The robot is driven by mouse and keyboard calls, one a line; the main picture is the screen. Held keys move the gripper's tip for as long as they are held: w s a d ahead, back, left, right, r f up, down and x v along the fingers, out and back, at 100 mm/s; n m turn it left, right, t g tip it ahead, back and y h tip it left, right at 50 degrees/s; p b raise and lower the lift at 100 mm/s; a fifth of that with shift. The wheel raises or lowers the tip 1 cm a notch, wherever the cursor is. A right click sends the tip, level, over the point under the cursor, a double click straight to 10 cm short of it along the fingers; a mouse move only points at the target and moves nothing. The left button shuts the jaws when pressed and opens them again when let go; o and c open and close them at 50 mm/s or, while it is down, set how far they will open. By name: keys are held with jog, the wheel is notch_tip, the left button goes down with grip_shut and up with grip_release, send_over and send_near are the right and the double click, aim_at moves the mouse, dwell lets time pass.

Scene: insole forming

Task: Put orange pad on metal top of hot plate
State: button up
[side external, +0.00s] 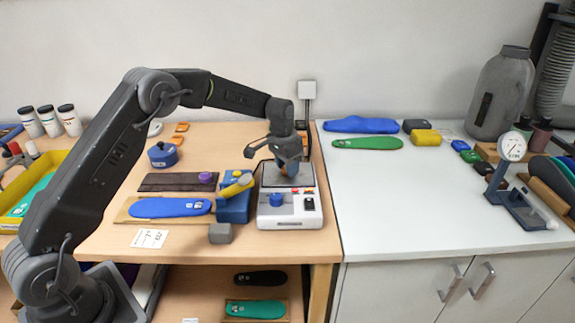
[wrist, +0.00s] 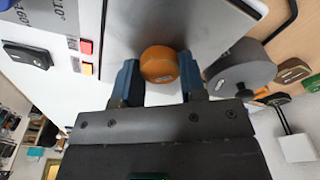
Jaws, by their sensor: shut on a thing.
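The hot plate (side external: 290,211) is a white box with a blue knob and a metal top, near the right end of the wooden bench. The orange pad (wrist: 159,64) is round and sits between the fingertips of my gripper (wrist: 160,80) in the wrist view. My gripper (side external: 288,172) is shut on it, pointing down over the metal top (wrist: 185,22). In the side view the gripper mostly hides the pad. I cannot tell whether the pad touches the metal.
A blue block with a yellow-handled tool (side external: 238,186) stands close left of the hot plate. A blue insole (side external: 170,207) lies on a board further left. A grey block (side external: 220,233) sits in front. The white counter (side external: 400,200) at right has free room.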

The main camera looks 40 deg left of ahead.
aim_at(284, 169)
jog(key=shift+f, duration=0.1)
jog(key=o, duration=0.9)
jog(key=s+d+r, duration=0.1)
jog(key=s+r, duration=0.3)
jog(key=r, duration=0.5)
jog(key=s+d+r, duration=0.1)
jog(key=s+r, duration=0.2)
jog(key=r, duration=0.6)
jog(key=s+d+r+n+t, duration=0.1)
jog(key=s+d+r, duration=0.1)
jog(key=s, duration=0.3)
jog(key=s+d+r+t, duration=0.1)
jog(key=s+r, duration=0.2)
jog(key=s, duration=0.3)
jog(key=s+d+f, duration=0.1)
jog(key=s, duration=0.5)
jog(key=s+d+f+t, duration=0.1)
jog(key=s+f, duration=0.1)
jog(key=s, duration=0.4)
jog(key=s+d+f+n+t, duration=0.1)
jog(key=s, duration=0.6)
jog(key=shift+f, duration=0.4)
